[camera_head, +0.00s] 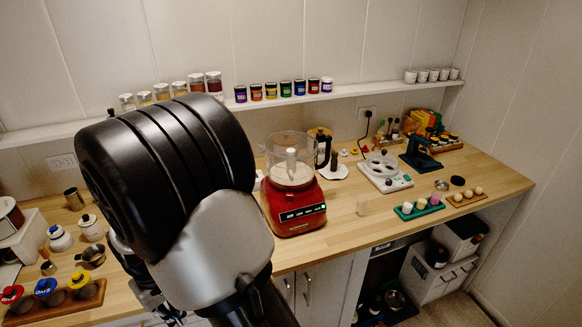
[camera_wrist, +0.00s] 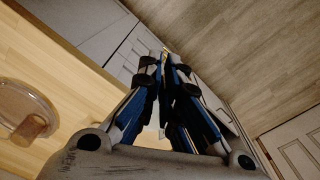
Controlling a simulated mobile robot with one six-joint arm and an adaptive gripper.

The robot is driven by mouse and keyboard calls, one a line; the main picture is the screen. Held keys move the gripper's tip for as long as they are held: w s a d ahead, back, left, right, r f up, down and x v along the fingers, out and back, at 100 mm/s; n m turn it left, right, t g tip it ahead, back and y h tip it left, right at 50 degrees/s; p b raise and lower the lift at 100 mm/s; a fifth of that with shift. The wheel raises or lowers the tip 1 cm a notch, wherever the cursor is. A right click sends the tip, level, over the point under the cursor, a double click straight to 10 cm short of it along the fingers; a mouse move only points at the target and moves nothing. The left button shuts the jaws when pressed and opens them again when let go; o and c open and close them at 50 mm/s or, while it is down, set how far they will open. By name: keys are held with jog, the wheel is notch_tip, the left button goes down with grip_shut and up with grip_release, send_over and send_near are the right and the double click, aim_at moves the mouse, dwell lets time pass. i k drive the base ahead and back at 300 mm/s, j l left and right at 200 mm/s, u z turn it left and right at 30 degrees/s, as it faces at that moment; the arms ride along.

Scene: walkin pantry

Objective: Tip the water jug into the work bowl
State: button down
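The work bowl (camera_head: 290,160) is the clear bowl on the red food processor (camera_head: 293,208), at mid-counter. I cannot identify the water jug for certain.
A round clear vessel with a wooden piece (camera_wrist: 27,118) is on the counter in the wrist view. A white scale-like device (camera_head: 385,173) stands right. A jar shelf (camera_head: 350,90) runs along the wall.

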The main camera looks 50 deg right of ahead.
aim_at(296, 175)
jog(key=k+z, duration=0.1)
jog(key=z, duration=1.3)
jog(key=j+z, duration=0.35)
jog(key=i+j+z, duration=0.1)
jog(key=j+z, duration=0.6)
